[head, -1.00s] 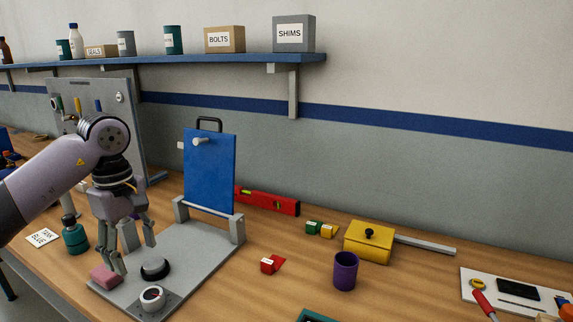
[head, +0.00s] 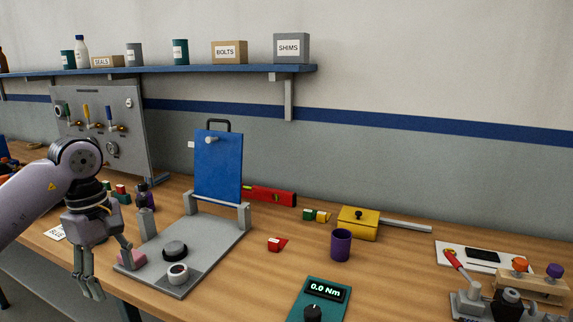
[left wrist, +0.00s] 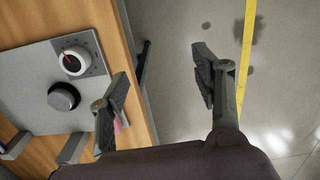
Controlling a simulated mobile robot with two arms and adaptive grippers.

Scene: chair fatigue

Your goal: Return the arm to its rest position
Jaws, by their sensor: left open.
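My left gripper (head: 108,270) is open and empty. In the head view it hangs at the left, pointing down, beside the left front corner of the grey test fixture (head: 205,250). In the left wrist view its two fingers (left wrist: 160,95) are spread apart with the floor and bench edge between them. My right gripper is not in view.
The fixture carries a black knob (head: 174,249), a white dial (head: 177,273) and an upright blue plate (head: 218,170). A purple cup (head: 340,245), yellow box (head: 357,224) and torque meter (head: 320,300) stand to the right. Open floor (left wrist: 180,60) lies beyond the bench edge.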

